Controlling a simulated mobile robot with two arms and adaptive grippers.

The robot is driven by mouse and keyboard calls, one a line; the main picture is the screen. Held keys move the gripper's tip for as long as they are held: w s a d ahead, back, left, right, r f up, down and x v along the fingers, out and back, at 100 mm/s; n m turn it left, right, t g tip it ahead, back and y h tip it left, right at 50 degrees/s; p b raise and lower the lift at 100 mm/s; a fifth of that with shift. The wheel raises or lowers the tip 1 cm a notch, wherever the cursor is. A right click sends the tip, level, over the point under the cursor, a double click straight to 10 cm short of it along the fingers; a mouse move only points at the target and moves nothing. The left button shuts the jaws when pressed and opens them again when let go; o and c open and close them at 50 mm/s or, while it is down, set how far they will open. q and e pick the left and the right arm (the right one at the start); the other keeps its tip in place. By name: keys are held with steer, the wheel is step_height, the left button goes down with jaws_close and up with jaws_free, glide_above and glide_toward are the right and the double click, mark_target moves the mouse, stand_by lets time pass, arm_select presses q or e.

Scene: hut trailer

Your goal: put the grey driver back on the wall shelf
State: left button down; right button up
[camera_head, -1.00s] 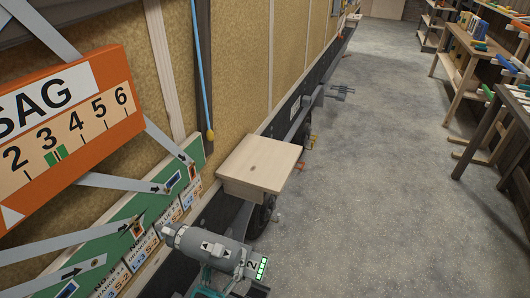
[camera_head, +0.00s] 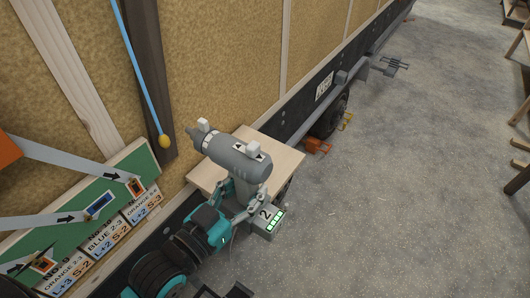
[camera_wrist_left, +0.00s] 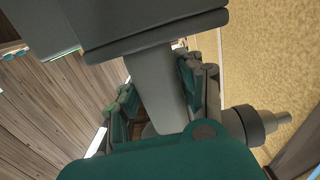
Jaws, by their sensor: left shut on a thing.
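The grey driver (camera_head: 230,152) is in my left gripper (camera_head: 241,192), whose teal fingers are shut around its handle. The driver's body lies level above the handle, its nose pointing left, and its battery block (camera_head: 266,222) marked 2 hangs below. The wall shelf (camera_head: 277,164), a pale wooden board on the trailer wall, is partly hidden behind the driver. In the head view the driver overlaps the shelf; I cannot tell whether they touch. In the left wrist view the grey handle (camera_wrist_left: 158,90) stands between the fingers.
A green board (camera_head: 72,218) with labels and pale arrow strips is on the wall at left. A blue cord (camera_head: 140,65) with a yellow end hangs above it. A wheel (camera_head: 331,117) and orange chock (camera_head: 317,146) are beyond the shelf.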

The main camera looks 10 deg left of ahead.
arm_select(q)
steer(key=w+b, duration=0.3)
steer(key=shift+w+f+b, duration=0.25)
steer(key=shift+w+b, duration=0.05)
steer(key=shift+w, duration=0.1)
steer(key=w+d+f+p, duration=0.1)
steer(key=w+f+p, duration=0.2)
steer(key=w, duration=0.8)
steer(key=shift+w+f, duration=0.15)
steer(key=shift+f, duration=0.4)
arm_select(e)
steer(key=shift+s+a+f, duration=0.3)
steer(key=shift+s+f, duration=0.15)
arm_select(q)
steer(key=shift+d, duration=0.15)
steer(key=c, duration=1.2)
jaws_free()
steer(key=shift+f, duration=0.3)
steer(key=o, duration=0.4)
steer(key=shift+c, duration=0.2)
arm_select(e)
steer(key=shift+a+f, duration=0.1)
steer(key=shift+a, duration=0.05)
